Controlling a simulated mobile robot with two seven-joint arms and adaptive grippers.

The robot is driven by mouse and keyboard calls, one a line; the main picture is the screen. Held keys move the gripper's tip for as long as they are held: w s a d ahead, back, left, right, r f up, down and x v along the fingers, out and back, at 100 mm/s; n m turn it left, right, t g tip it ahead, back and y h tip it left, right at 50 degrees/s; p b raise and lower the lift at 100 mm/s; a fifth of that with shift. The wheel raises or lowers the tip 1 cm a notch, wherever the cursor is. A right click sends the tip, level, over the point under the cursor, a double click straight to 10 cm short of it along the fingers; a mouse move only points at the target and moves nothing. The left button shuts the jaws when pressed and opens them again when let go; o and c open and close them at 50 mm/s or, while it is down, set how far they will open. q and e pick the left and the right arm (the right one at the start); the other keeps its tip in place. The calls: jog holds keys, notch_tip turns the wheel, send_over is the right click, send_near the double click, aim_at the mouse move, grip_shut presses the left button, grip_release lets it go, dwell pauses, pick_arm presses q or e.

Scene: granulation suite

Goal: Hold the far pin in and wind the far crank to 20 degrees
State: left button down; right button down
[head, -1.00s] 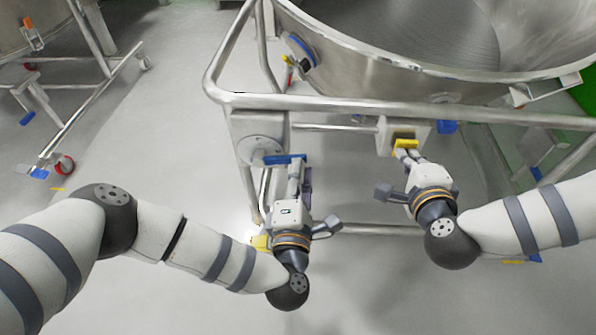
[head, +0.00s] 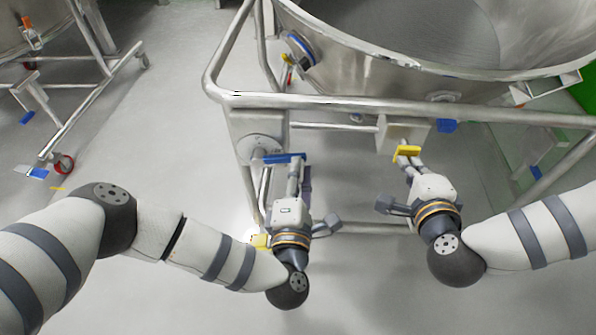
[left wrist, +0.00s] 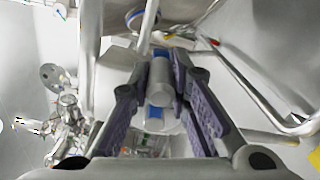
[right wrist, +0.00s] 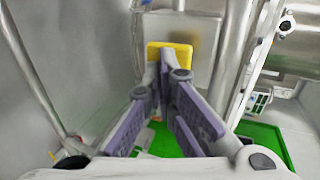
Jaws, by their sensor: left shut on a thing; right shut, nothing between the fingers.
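The crank, with a blue arm (head: 283,159), sits on a round plate at the frame's left corner post. My left gripper (head: 294,180) is shut on the crank's grey cylindrical handle (left wrist: 161,78), which shows between the fingers in the left wrist view. The pin's yellow head (head: 408,151) stands out in front of a grey metal box (head: 396,133) on the frame. My right gripper (head: 411,165) is shut and empty, its tips just in front of the yellow head. In the right wrist view the tips overlap the yellow head (right wrist: 180,50); I cannot tell whether they touch.
A large steel bowl (head: 380,70) stands behind the frame's top rail (head: 340,103). A lower rail (head: 370,229) runs behind my grippers. A second wheeled frame (head: 75,112) is at the far left. The floor between is clear.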

pick_arm(q)
jog(key=shift+w+r, duration=0.1)
jog(key=shift+r, duration=0.05)
pick_arm(e)
jog(key=s, duration=0.5)
jog(key=shift+s, duration=0.3)
pick_arm(q)
jog(key=shift+a, duration=0.1)
jog(key=c, duration=1.3)
grip_release()
jog(key=s, duration=1)
jog(key=shift+s, duration=0.1)
